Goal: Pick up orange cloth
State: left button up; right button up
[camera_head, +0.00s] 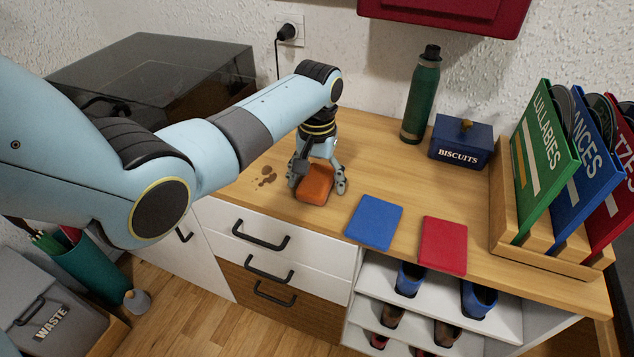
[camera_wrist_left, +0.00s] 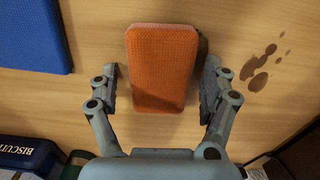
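The orange cloth (camera_head: 314,185) is a thick folded block on the wooden top of the cabinet. It lies near the front edge, left of the blue cloth. My left gripper (camera_head: 318,183) is over it, pointing down. In the left wrist view the orange cloth (camera_wrist_left: 161,68) sits between the two spread fingers of my left gripper (camera_wrist_left: 162,88). A gap shows on each side of the cloth, so the fingers look open around it and not closed on it. My right gripper is not in view.
A blue cloth (camera_head: 374,222) and a red cloth (camera_head: 443,246) lie to the right. A brown stain (camera_head: 266,177) is left of the gripper. A green bottle (camera_head: 421,95), a biscuits box (camera_head: 460,142) and a rack of records (camera_head: 545,155) stand behind and right.

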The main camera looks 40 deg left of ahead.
aim_at(317, 178)
pick_arm(q)
jog(key=c, duration=0.9)
jog(key=shift+c, duration=0.2)
jog(key=shift+r, duration=0.6)
notch_tip(317, 178, up, 3)
jog(key=shift+f+p, duration=0.1)
jog(key=shift+p, duration=0.2)
jog(key=w+d+r+b, duration=0.3)
jog(key=w+d+r, duration=0.4)
jog(key=w, duration=0.2)
jog(key=shift+w, duration=0.2)
